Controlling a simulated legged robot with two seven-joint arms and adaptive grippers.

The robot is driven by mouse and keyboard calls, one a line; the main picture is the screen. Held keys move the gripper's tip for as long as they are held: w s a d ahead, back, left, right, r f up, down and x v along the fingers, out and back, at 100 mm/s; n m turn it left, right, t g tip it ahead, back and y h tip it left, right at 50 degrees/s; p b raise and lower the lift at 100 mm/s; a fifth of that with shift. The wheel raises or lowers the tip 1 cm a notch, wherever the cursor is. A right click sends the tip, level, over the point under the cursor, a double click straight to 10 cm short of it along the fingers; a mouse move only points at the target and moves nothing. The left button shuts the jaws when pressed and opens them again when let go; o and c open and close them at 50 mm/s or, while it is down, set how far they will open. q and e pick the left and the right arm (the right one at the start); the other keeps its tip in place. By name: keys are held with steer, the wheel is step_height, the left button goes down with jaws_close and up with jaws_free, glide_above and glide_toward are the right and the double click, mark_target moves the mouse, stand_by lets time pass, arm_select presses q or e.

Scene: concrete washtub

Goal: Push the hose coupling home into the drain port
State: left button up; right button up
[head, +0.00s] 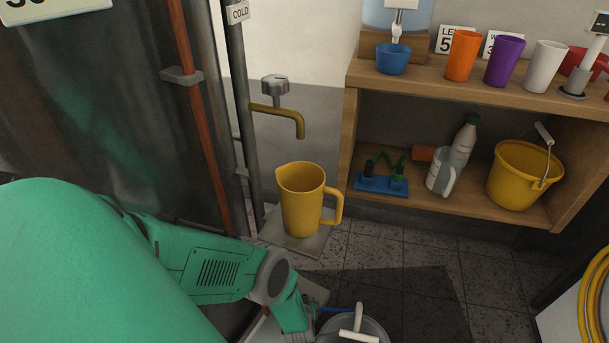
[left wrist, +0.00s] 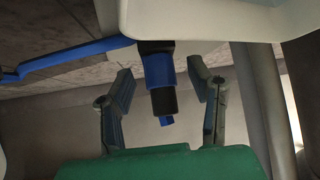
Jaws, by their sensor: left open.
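In the left wrist view, a blue and black coupling (left wrist: 160,72) hangs below the pale underside of a basin (left wrist: 230,20). A black collar (left wrist: 155,47) sits between coupling and basin. I cannot tell whether this collar is the drain port or how fully the parts are seated. My left gripper (left wrist: 167,86) is open, one finger on each side of the coupling, with gaps visible and no clear contact. In the head view, my left wrist is at the bottom, and its fingers are hidden or out of frame. My right gripper is in neither view.
A blue bar or hose (left wrist: 70,57) runs left from the coupling area. A grey pipe (left wrist: 265,105) stands to the right. In the head view, a yellow jug (head: 301,205) stands beyond my wrist, and a wooden shelf (head: 470,195) is at right.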

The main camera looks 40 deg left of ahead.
arm_select(q)
steer(key=shift+r, duration=0.1)
jaws_close()
steer(key=shift+a, duration=0.15)
steer(key=shift+r+p, duration=0.4)
steer(key=shift+p, duration=0.05)
step_height(320, 180, up, 9)
steer(key=p, duration=0.5)
steer(key=shift+p, duration=0.4)
